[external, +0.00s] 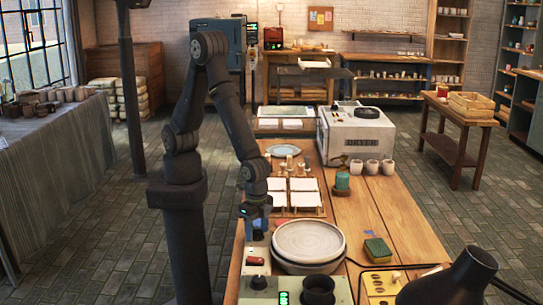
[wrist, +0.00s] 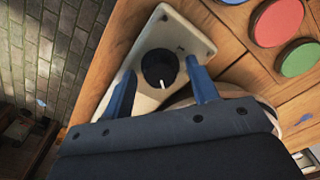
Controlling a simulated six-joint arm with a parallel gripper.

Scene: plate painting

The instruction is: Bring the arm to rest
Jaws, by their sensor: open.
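My arm stands folded over the workbench (external: 395,222) in the external view. My gripper (external: 256,230) hangs low over the bench's left side, left of the stacked round plates (external: 309,240). In the wrist view my gripper (wrist: 160,67) has its two blue fingers spread apart, with nothing held between them. A cream panel (wrist: 180,30) with a black knob (wrist: 158,68) shows beyond and between the fingers. I cannot tell whether the fingers touch the panel. Part of a round rim shows behind the right finger.
Red (wrist: 277,22) and green (wrist: 300,58) discs lie at the wrist view's upper right. A white machine (external: 355,138), several cups and a green sponge block (external: 378,250) stand on the bench. A dark lamp (external: 450,280) is in front. Bare wood lies at the bench's right.

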